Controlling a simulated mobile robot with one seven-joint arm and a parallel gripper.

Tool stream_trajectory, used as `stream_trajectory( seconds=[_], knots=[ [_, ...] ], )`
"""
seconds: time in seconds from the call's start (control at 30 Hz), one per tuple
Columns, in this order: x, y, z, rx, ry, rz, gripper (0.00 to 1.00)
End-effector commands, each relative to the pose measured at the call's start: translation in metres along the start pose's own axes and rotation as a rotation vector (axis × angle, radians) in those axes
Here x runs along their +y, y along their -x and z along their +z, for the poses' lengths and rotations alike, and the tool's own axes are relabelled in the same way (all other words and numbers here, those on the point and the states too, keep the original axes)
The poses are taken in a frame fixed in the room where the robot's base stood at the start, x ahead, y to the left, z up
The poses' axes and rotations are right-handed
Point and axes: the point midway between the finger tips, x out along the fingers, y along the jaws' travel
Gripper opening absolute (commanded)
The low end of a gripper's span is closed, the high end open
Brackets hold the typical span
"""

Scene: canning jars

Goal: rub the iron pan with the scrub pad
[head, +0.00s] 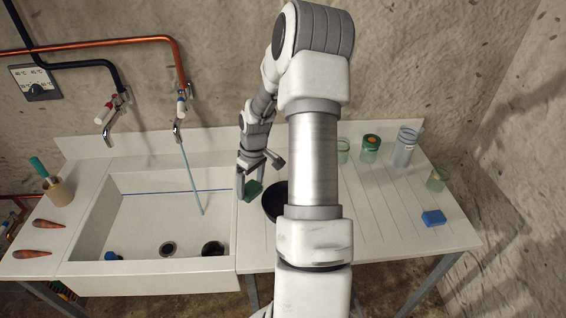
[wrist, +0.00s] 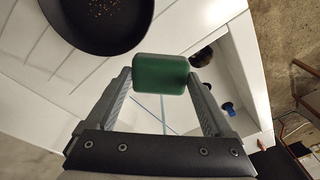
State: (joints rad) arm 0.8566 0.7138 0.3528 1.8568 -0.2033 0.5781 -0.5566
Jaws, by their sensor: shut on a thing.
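My gripper (head: 249,186) is shut on a green scrub pad (head: 253,190). In the wrist view the pad (wrist: 160,73) sits between the two fingertips. The black iron pan (head: 273,203) lies on the white drainboard just right of the pad, mostly hidden behind my arm. In the wrist view the pan (wrist: 110,25) is at the top left, cut by the frame edge, with small brown specks inside. The pad is beside the pan and apart from it, near the sink's right edge.
Water runs from a tap (head: 177,132) into the sink (head: 140,215), which holds a dark cup (head: 212,249) and a blue item (head: 113,256). Jars (head: 404,148) stand at the back right. A blue block (head: 433,218) lies front right; the drainboard between is clear.

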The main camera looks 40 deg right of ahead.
Motion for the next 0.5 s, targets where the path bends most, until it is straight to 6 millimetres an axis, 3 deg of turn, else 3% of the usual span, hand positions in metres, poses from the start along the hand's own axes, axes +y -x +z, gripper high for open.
stream_trajectory(
  seconds=[0.1, 0.2, 0.33, 0.5],
  knots=[
    [0.043, 0.016, 0.022, -0.05, 0.002, 0.033, 0.42],
    [0.066, 0.023, 0.036, -0.079, 0.006, 0.051, 0.42],
    [0.081, 0.027, 0.047, -0.099, 0.01, 0.063, 0.42],
    [0.085, 0.021, 0.05, -0.103, 0.011, 0.067, 0.42]
  ],
)
